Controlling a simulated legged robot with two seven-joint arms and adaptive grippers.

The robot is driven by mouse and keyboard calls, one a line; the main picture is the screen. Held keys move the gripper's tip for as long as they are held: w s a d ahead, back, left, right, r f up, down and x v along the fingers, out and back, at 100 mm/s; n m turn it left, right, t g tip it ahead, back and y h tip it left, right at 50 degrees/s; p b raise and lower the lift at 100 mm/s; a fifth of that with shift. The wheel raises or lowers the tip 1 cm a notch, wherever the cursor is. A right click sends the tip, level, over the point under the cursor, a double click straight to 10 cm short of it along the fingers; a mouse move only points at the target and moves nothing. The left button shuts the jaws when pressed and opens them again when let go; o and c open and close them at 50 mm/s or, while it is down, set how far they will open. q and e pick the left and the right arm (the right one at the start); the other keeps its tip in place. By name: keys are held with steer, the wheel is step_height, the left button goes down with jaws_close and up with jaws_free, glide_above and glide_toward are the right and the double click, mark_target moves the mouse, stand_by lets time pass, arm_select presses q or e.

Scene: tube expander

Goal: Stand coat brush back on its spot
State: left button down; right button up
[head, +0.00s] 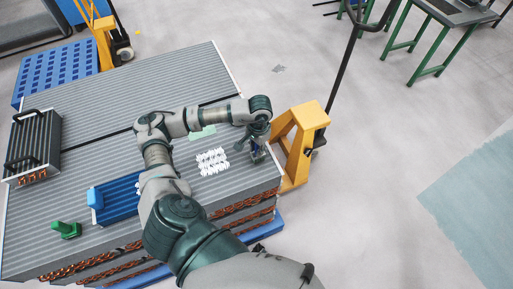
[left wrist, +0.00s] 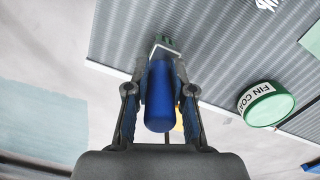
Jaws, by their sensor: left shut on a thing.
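My left gripper (head: 257,152) is near the right edge of the stack of grey finned panels (head: 110,95). In the left wrist view its two fingers (left wrist: 160,110) are shut on the coat brush (left wrist: 160,95), gripping its rounded blue handle from both sides. The brush's far end is pale with some green and lies over the panel's edge in that view. I cannot tell whether it touches the panel. A flat pale green patch (head: 201,132) lies on the panel; it also shows in the left wrist view (left wrist: 312,40). My right gripper is not in view.
A green round can labelled FIN COAT (left wrist: 266,104) stands beside the brush. White marks (head: 212,161), a blue finned piece (head: 120,198), a green object (head: 66,229) and a dark finned unit (head: 33,147) are on the stack. A yellow pallet truck (head: 299,145) stands at its right.

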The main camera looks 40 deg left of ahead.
arm_select(q)
steer(key=c, duration=0.9)
jaws_free()
steer(key=shift+w+r+p, duration=0.15)
steer(key=shift+r+p, duration=0.85)
steer(key=shift+r, duration=1)
steer(key=shift+w+r+p, duration=0.1)
steer(key=shift+r+p, duration=0.85)
steer(key=shift+r, duration=1.05)
steer(key=shift+f, duration=0.1)
